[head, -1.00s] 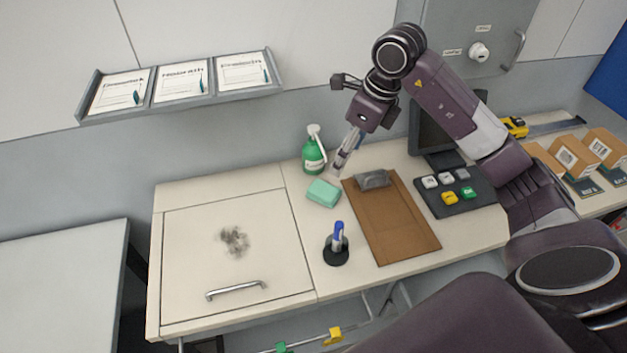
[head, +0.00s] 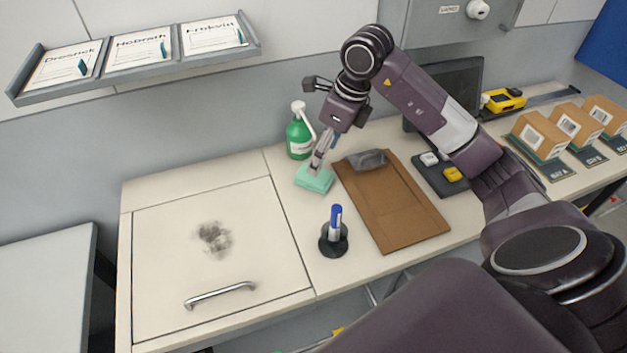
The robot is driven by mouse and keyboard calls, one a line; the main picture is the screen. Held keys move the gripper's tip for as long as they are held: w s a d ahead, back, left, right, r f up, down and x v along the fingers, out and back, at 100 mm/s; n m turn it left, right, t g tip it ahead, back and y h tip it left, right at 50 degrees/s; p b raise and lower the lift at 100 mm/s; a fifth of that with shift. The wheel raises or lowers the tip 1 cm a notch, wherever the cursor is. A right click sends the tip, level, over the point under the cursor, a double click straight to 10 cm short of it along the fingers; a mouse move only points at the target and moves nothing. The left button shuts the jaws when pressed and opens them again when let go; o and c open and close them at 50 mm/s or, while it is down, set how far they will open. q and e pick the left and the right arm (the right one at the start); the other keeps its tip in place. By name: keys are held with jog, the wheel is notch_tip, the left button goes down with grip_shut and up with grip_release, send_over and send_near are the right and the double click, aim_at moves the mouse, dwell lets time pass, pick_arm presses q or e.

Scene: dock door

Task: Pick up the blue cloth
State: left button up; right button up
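A teal, blue-green folded cloth or pad (head: 314,179) lies on the cream desk (head: 290,225), beside the green pump bottle. It is the only cloth-like thing I see, and its colour is more green than blue. My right gripper (head: 317,168) comes down from above, with its fingertips at the back top of the teal cloth. The fingers look close together from this angle, and whether they are open or shut on it is unclear. The cloth still lies flat on the desk. My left gripper is not in view.
A green bottle (head: 299,138) with a white pump stands just behind the cloth. A brown clipboard (head: 393,205) lies to the right, and a blue marker in a black holder (head: 334,240) stands in front. A dark smudge (head: 214,238) marks the left panel.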

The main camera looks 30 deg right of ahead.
aim_at(314, 178)
jog(key=shift+p+x, duration=0.4)
jog(key=shift+x, duration=0.4)
jog(key=p+x, duration=0.2)
jog(key=x, duration=0.2)
jog(key=shift+s+a+f, duration=0.1)
jog(key=shift+a+f, duration=0.1)
jog(key=shift+f, duration=0.3)
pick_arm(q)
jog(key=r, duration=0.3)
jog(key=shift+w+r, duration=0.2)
pick_arm(e)
jog(key=shift+c, duration=0.6)
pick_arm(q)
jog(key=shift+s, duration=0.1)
pick_arm(e)
jog(key=c, duration=1)
